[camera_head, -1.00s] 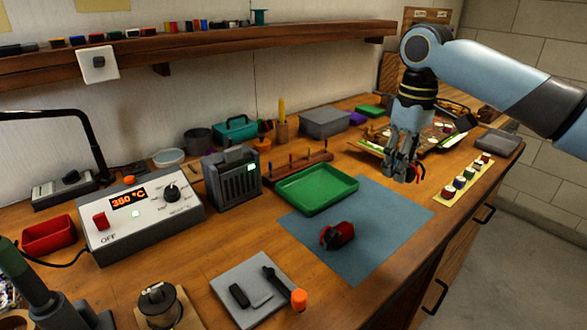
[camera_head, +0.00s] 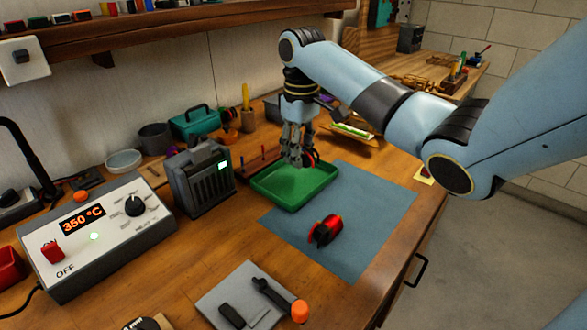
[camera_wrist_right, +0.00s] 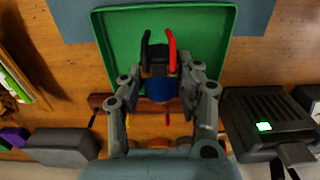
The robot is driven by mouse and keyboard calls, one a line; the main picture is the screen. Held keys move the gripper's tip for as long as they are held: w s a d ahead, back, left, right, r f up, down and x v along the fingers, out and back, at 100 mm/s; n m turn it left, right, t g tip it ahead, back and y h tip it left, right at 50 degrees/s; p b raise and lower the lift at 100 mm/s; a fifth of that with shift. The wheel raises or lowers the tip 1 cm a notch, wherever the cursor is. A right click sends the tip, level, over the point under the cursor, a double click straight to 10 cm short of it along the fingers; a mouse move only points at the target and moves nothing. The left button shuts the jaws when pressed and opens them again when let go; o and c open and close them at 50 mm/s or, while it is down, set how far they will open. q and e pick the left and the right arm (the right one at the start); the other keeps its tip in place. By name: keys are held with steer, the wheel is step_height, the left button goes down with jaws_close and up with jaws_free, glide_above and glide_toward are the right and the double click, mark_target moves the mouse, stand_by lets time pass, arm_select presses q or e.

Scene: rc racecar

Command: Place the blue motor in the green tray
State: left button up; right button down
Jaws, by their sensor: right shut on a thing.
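The green tray (camera_head: 268,188) lies on the bench at the top edge of the blue mat. My right gripper (camera_head: 299,160) is above the tray, near its far side. In the right wrist view, the gripper (camera_wrist_right: 162,74) is shut on the blue motor (camera_wrist_right: 160,91), which has a black end and red and black leads. The motor is over the green tray (camera_wrist_right: 115,38), near the wall closest to the wrist camera. Whether it touches the tray floor I cannot tell. In the head view the fingers mostly hide the motor. My left gripper is out of view.
A red part (camera_head: 325,230) lies on the blue mat (camera_head: 372,222). A dark box with a green light (camera_head: 197,180) stands left of the tray. A soldering station (camera_head: 100,235) is further left.

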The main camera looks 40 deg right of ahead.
mark_target(294, 180)
steer(key=shift+w+a+f, duration=0.3)
steer(key=shift+w+f, duration=0.15)
steer(key=shift+w, duration=0.05)
steer(key=shift+f, duration=1.95)
steer(key=shift+f, duration=0.15)
steer(key=c, duration=0.9)
jaws_free()
steer(key=shift+c, duration=0.2)
step_height(294, 180, up, 12)
steer(key=shift+r, duration=0.2)
steer(key=shift+f, duration=0.1)
